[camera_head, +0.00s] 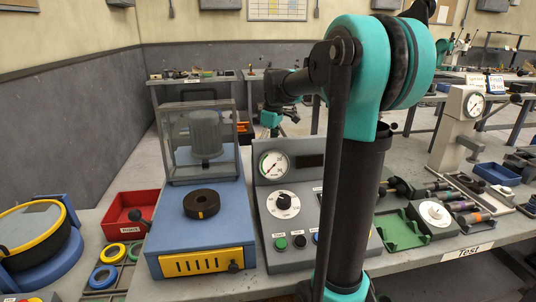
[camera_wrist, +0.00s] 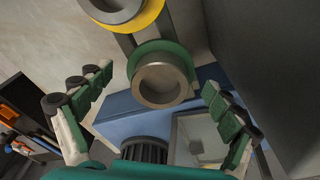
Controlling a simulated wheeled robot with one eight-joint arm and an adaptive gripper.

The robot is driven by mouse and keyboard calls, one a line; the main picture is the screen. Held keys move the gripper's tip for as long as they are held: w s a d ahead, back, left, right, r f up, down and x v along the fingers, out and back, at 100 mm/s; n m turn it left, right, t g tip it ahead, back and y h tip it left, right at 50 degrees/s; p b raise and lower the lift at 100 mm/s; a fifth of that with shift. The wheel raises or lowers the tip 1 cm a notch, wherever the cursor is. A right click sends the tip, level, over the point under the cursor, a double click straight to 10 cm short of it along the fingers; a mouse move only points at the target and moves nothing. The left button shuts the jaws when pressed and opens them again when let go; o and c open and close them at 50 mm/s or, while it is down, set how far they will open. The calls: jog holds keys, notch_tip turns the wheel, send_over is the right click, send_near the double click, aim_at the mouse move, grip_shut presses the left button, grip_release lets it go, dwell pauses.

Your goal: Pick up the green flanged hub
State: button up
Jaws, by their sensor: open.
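The green flanged hub (camera_wrist: 162,80) shows in the middle of the wrist view, a grey metal cylinder with a round bore and a green flange behind it. My gripper (camera_wrist: 156,82) is open, with one green-padded finger on each side of the hub and a visible gap on both sides. Nothing is held. In the head view my arm reaches toward the back, and I cannot make out this hub near its far end there.
A yellow-flanged hub (camera_wrist: 125,10) lies just above the green one in the wrist view. A blue surface (camera_wrist: 125,107) and a dark ribbed cylinder (camera_wrist: 146,151) are below it. In the head view, a blue machine (camera_head: 165,225) and a gauge panel (camera_head: 262,190) stand on the bench.

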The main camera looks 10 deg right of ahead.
jog(key=c, duration=1.8)
jog(key=shift+o, duration=0.2)
jog(key=shift+r, duration=0.1)
